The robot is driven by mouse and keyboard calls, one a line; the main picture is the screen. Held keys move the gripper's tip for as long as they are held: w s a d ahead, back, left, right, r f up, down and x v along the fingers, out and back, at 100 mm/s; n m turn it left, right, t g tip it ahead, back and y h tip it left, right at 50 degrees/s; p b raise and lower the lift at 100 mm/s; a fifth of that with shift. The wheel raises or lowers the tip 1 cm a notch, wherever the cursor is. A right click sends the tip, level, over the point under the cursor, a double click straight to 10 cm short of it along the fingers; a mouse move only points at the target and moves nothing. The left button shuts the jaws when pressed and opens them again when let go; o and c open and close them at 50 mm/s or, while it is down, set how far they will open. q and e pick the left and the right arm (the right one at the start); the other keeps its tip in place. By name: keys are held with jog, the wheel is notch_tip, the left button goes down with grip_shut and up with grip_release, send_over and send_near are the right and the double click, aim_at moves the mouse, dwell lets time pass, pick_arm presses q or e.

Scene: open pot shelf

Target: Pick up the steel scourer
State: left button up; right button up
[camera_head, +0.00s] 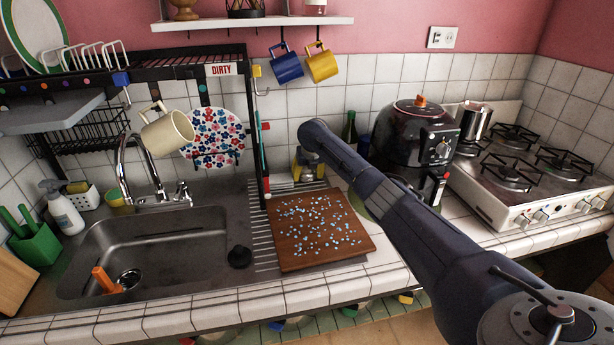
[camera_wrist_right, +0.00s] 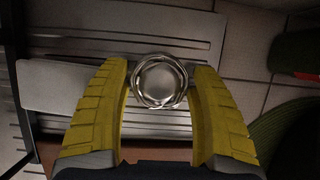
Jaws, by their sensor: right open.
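The steel scourer appears to be the shiny round metal thing (camera_wrist_right: 159,81) in the right wrist view. It lies over a grey metal plate, between the tips of my right gripper's yellow fingers (camera_wrist_right: 160,88). The fingers are apart, one on each side of it; I cannot tell whether either touches it. In the head view my right gripper (camera_head: 306,168) is at the back of the counter, behind the brown board, and mostly hidden by my arm. I cannot make out the scourer there. My left gripper is not in view.
A brown board (camera_head: 310,240) with blue and white bits lies in front of the gripper. A black rack post (camera_head: 257,150) rises close on the left, beside the sink (camera_head: 205,245).

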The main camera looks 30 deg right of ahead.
aim_at(307, 171)
jog(key=shift+w+f, duration=0.1)
jog(key=shift+f, duration=0.05)
jog(key=c, duration=0.7)
jog(key=shift+r, duration=0.35)
jog(key=r, duration=0.6)
jog(key=shift+s+a+r, duration=0.1)
jog(key=shift+s+r, duration=0.1)
jog(key=shift+r, duration=0.1)
jog(key=s+a, duration=0.2)
jog(key=s, duration=0.4)
jog(key=s+a, duration=0.2)
jog(key=s, duration=0.4)
jog(key=s+a, duration=0.2)
jog(key=s, duration=0.4)
jog(key=shift+s+a+f, duration=0.15)
jog(key=shift+s+a, duration=0.1)
jog(key=shift+s, duration=0.05)
